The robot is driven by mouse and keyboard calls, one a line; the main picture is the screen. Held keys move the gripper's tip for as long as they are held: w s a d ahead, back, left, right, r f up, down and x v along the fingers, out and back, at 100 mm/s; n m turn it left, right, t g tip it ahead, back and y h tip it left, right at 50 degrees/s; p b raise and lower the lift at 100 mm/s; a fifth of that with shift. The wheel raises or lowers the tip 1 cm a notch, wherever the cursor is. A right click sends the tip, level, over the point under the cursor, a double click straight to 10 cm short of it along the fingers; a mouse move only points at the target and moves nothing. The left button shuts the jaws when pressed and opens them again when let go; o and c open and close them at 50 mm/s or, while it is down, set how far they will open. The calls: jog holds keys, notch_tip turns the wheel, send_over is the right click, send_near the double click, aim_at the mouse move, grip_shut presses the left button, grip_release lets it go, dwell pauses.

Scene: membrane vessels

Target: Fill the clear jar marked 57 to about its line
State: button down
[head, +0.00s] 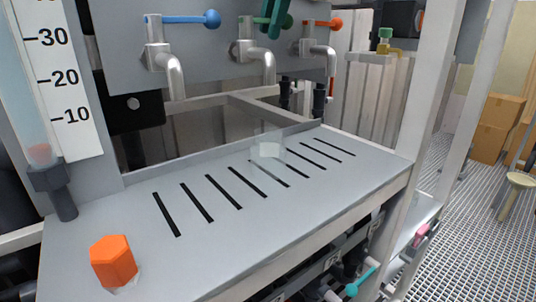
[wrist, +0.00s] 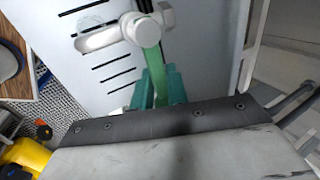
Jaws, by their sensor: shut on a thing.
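My gripper (head: 273,18) is shut on the green lever (head: 288,20) of the middle tap (head: 266,62). In the wrist view, the teal fingers (wrist: 158,92) close around the green lever (wrist: 151,38) from both sides. A clear jar (head: 268,147) stands on the slotted grey shelf below the middle tap's spout. It is faint, with a pale patch on it; its number, line and level cannot be read. In the wrist view, a faint round outline near the spout may be its rim (wrist: 90,22). No stream is clearly visible.
A blue-lever tap (head: 165,60) is left and a red-lever tap (head: 314,48) right. An orange hexagonal piece (head: 113,262) sits at the front left of the slotted shelf (head: 300,215). A scaled tube (head: 38,110) stands at the left. Metal posts flank the right.

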jog(key=shift+s+d+m+t+h, duration=0.15)
jog(key=shift+s+m+h, duration=0.3)
jog(key=shift+m, duration=0.6)
jog(key=shift+s+d+m+t+h, duration=0.1)
jog(key=shift+s+m+h, duration=0.3)
jog(key=shift+m, duration=0.6)
jog(key=shift+s+d+m+t+h, duration=0.15)
jog(key=shift+s+m+h, duration=0.25)
jog(key=shift+m, duration=0.65)
jog(key=shift+r, duration=0.1)
dwell(4.8)
